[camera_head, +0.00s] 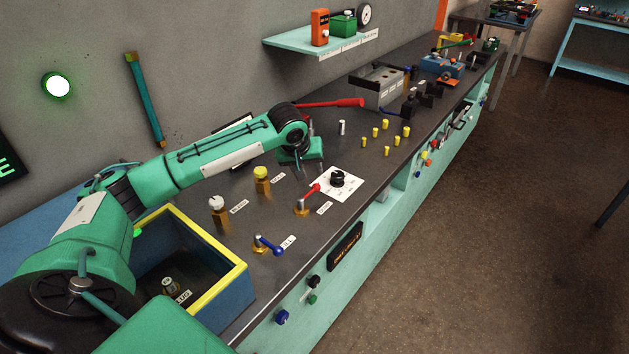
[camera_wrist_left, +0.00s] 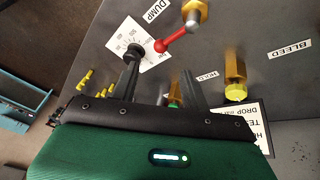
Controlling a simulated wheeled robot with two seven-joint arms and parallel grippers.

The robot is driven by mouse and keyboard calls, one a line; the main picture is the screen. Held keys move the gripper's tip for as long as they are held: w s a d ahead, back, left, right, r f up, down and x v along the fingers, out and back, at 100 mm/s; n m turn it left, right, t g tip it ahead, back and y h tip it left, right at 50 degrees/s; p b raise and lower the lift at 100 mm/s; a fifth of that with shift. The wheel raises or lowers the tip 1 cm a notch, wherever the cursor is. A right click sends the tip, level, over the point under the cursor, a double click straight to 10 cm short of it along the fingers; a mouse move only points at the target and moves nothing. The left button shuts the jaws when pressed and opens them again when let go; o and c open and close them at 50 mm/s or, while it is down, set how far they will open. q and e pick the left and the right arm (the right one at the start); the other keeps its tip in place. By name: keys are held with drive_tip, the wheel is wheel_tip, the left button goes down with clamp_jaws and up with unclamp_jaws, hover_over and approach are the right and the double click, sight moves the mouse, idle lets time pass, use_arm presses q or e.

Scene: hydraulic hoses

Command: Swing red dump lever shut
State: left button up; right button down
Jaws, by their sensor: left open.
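The red dump lever (camera_head: 312,190) sits on a brass valve (camera_head: 302,208) on the dark bench, by a small label. In the left wrist view the lever (camera_wrist_left: 176,38) slants from its brass valve (camera_wrist_left: 196,14) to a red ball end, near the DUMP label (camera_wrist_left: 157,10). My left gripper (camera_head: 300,168) is above the bench, just behind the lever in the head view. In the wrist view its two dark fingers (camera_wrist_left: 158,68) are apart, with nothing seen held; the red ball shows beyond and between them. My right gripper is not in view.
A white plate with a black dial (camera_head: 338,180) lies beside the lever. A brass post with a yellow cap (camera_head: 262,178), a white-capped one (camera_head: 218,208) and a blue lever (camera_head: 271,246) stand nearby. A longer red handle (camera_head: 335,103) and several yellow pegs (camera_head: 386,140) are farther along.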

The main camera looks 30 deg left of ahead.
sight(315, 186)
use_arm(q)
drive_tip(key=x, duration=0.4)
drive_tip(key=shift+w+a+f, duration=0.2)
drive_tip(key=shift+f, duration=0.05)
drive_tip(key=p+x, duration=0.1)
drive_tip(key=x, duration=0.4)
drive_tip(key=shift+w+f, duration=0.15)
drive_tip(key=shift+f, duration=0.25)
drive_tip(key=c, duration=0.7)
clamp_jaws()
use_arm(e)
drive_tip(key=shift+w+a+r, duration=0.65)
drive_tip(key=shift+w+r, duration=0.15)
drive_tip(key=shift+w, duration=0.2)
